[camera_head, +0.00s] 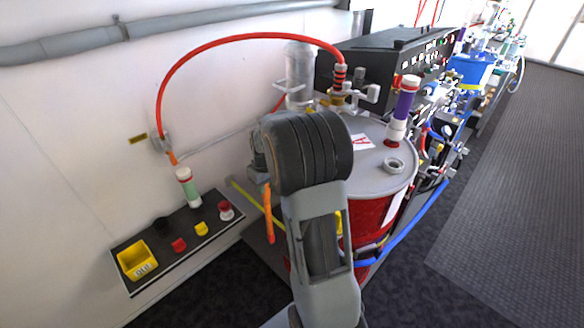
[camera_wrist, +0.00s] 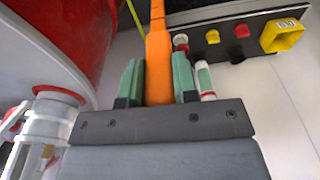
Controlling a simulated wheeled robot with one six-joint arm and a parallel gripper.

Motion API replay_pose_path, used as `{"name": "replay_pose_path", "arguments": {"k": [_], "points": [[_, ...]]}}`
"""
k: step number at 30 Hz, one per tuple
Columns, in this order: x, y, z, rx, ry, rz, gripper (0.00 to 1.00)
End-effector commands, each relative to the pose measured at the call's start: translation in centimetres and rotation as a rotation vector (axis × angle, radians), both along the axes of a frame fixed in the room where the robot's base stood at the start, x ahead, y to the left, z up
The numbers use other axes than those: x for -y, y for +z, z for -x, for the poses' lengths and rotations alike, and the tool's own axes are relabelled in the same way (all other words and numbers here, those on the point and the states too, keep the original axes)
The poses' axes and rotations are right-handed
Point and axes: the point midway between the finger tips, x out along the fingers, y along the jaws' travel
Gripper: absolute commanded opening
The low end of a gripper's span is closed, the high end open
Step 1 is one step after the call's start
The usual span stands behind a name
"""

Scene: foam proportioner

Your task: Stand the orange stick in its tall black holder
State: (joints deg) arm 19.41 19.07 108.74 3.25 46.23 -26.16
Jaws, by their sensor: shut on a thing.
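The orange stick (camera_head: 269,215) hangs below my wrist in the head view, roughly upright, left of the red drum. In the wrist view the orange stick (camera_wrist: 158,62) is clamped between the two green fingers of my gripper (camera_wrist: 157,82) and runs away from them past the top edge. My gripper is mostly hidden behind my wrist in the head view. A dark shape (camera_head: 163,223) stands on the black shelf between the yellow box and the white-green tube; it may be the black holder, but it barely stands out. The stick is apart from it, to its right.
The black shelf (camera_head: 133,243) along the wall carries a yellow box (camera_head: 137,259), a red piece (camera_head: 179,244), a yellow piece (camera_head: 201,229), a red-white knob (camera_head: 226,210) and a white-green tube (camera_head: 188,187). The red drum (camera_head: 372,222) stands close right. A red hose arches overhead.

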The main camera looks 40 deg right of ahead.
Motion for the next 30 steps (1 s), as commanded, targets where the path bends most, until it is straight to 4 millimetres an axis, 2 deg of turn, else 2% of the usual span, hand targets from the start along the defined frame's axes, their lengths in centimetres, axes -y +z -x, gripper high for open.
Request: {"name": "replay_pose_path", "arguments": {"k": [1, 3, 6, 9, 12, 16, 30], "points": [[2.1, 0.9, 0.2, 0.007, -0.002, 0.001, 0.0], [4.2, 2.3, 0.7, 0.007, 0.009, -0.001, 0.0], [6.5, 3.9, 1.3, 0.01, 0.026, -0.003, 0.0], [7.8, 5.0, 1.9, 0.01, 0.042, -0.004, 0.0], [8.4, 5.4, 2.2, 0.01, 0.052, -0.005, 0.0], [8.5, 5.0, 2.2, 0.009, 0.058, -0.006, 0.0], [8.3, 1.0, 2.2, 0.009, 0.059, -0.006, 0.0]]}}
